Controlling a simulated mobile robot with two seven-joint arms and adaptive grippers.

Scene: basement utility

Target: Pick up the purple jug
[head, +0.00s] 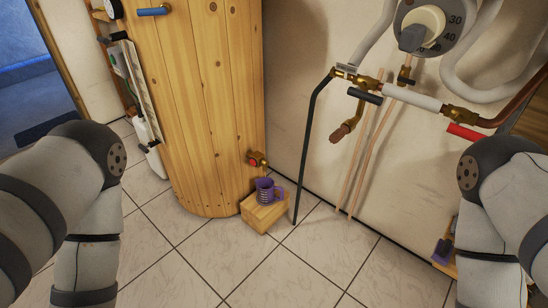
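The purple jug (265,191) stands upright on a small wooden box (264,212) on the tiled floor. It is below a brass tap with a red part (256,160) on the wooden barrel-like cylinder. My two arms come in from the left and right edges, both well apart from the jug. Neither gripper shows in the head view. Nothing is seen touching the jug except the box under it.
The tall wooden cylinder (205,110) stands just behind and left of the box. A black cane-like pipe (306,150) and thin wooden sticks (362,150) lean at the wall to the right. Another purple object (442,250) is partly hidden by my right arm. The tiled floor (250,265) in front is clear.

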